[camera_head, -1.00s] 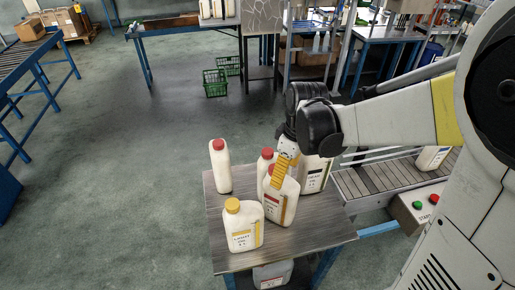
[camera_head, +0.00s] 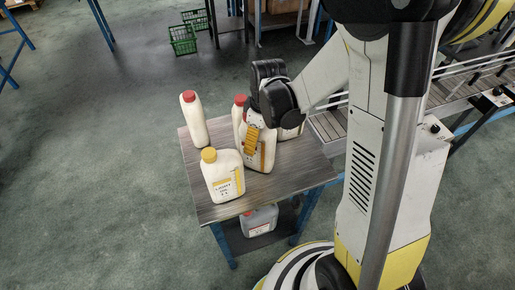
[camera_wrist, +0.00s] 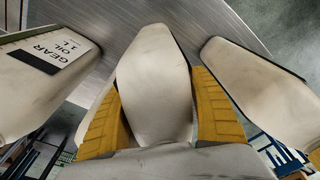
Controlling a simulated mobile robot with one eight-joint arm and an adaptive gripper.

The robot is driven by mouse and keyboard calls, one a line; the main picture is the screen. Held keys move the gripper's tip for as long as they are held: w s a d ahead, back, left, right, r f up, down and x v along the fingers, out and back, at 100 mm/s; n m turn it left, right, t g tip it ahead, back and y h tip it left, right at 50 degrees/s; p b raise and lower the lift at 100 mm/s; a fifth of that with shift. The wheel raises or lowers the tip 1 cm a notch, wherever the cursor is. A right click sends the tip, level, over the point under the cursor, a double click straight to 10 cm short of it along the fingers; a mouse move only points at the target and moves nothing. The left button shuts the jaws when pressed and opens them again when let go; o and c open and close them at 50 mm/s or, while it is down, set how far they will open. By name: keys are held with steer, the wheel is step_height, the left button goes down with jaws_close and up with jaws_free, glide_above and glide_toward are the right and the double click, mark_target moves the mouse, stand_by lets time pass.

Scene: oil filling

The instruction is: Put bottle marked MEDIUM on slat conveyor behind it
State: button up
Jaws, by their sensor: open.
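No label reading MEDIUM is legible in these frames. The slat conveyor (camera_head: 328,124) is behind the table, partly hidden by my arm.
On the table (camera_head: 285,180) stand a yellow-capped bottle marked LIGHT (camera_head: 223,178), a tall red-capped bottle (camera_head: 194,120), another red-capped one (camera_head: 239,112), and a partly hidden bottle (camera_head: 290,132). A grey canister (camera_head: 259,220) sits on the lower shelf. The table's front right is clear.

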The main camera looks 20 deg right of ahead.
steer(key=shift+c, duration=0.5)
steer(key=c, duration=1.1)
steer(key=shift+o, duration=0.2)
steer(key=shift+r, duration=0.15)
